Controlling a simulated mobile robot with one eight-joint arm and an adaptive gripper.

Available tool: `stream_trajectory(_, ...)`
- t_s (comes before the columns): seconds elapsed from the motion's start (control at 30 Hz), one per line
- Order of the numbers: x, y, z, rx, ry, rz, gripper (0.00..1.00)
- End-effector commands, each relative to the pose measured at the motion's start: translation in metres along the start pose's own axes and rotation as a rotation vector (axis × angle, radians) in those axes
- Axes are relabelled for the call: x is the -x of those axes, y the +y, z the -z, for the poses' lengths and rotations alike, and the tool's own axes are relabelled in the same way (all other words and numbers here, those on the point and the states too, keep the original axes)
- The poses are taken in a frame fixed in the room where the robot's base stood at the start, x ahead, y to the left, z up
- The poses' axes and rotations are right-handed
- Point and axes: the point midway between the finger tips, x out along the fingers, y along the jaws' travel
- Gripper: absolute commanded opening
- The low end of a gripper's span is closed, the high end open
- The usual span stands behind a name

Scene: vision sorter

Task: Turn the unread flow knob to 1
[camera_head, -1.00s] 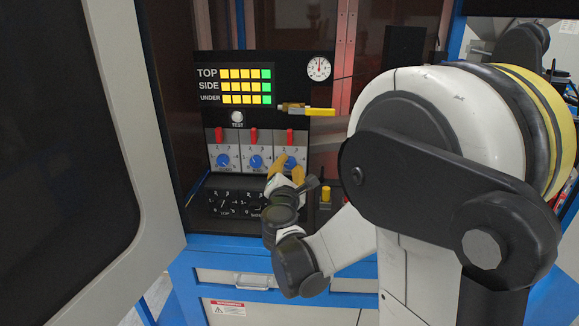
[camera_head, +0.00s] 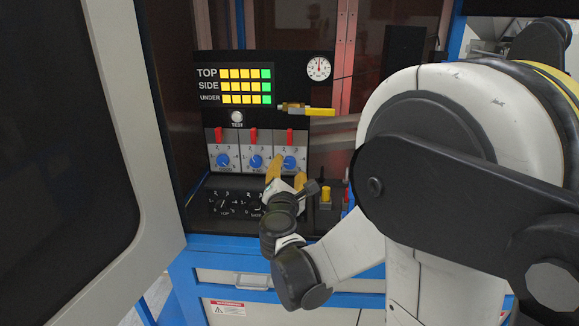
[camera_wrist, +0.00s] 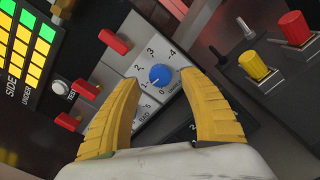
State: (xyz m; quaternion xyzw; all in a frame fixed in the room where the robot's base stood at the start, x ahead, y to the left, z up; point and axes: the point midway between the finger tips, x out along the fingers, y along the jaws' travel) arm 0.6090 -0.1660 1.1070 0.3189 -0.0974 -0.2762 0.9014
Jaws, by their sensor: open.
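Three blue knobs sit in a row on pale panels, each below a red switch. The right-hand blue knob (camera_head: 289,162) has my gripper (camera_head: 287,176) in front of it. In the wrist view this knob (camera_wrist: 160,76) lies between the yellow fingertips of my open gripper (camera_wrist: 160,80), with gaps on both sides. Its dial shows numbers from 0 to 4. A pale mark on the knob seems to face the 1 and 0 side; the exact setting is too small to tell. The middle knob (camera_head: 255,162) and the left knob (camera_head: 222,160) stand clear of my gripper.
Red switches (camera_head: 289,136) stick out above the knobs. A lamp display (camera_head: 245,86) and a gauge (camera_head: 319,68) are higher up. A yellow knob (camera_wrist: 253,66) and a red knob (camera_wrist: 294,27) stand to the right in the wrist view. An open door fills the left side.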

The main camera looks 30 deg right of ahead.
Motion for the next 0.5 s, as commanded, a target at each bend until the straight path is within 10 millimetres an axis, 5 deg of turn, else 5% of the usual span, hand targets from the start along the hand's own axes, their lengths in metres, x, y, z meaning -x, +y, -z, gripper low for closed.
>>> stream_trajectory(0.3, 0.071, 0.000, 0.000, 0.000, 0.002, -0.003, 0.51)
stream_trajectory(0.5, 0.093, 0.000, 0.000, 0.000, 0.001, -0.001, 0.51)
